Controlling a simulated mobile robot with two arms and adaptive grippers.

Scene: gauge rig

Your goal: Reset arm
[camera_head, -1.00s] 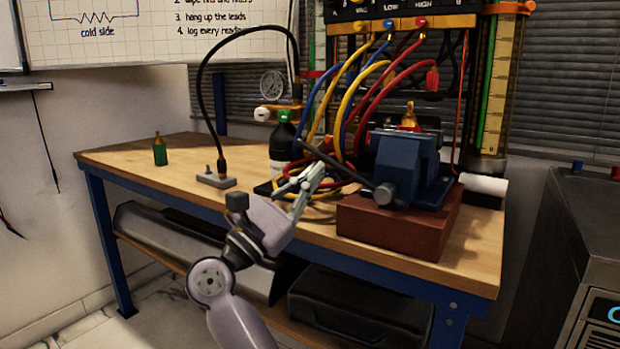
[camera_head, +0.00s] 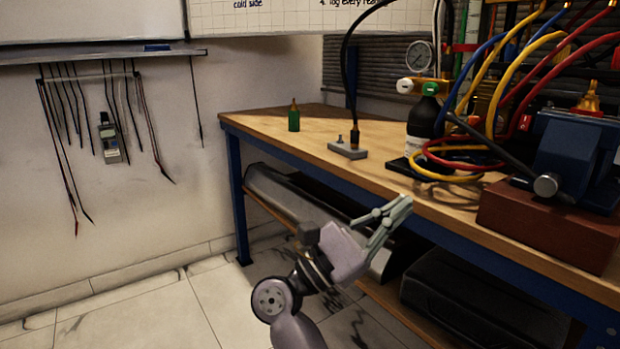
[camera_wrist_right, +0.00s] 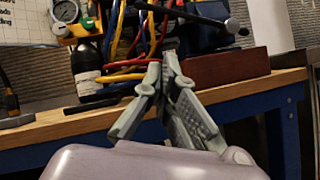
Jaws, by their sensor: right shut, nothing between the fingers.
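My right gripper (camera_head: 388,218) is in front of the workbench's near edge in the head view, clear of everything. Its grey fingers are together with nothing between them. The fingers also show in the right wrist view (camera_wrist_right: 168,62), pointing toward the bench and its hoses. My right arm comes up from the bottom of the head view. My left gripper is in neither view.
Leads and a meter (camera_head: 110,140) hang on the left wall. The left floor is clear.

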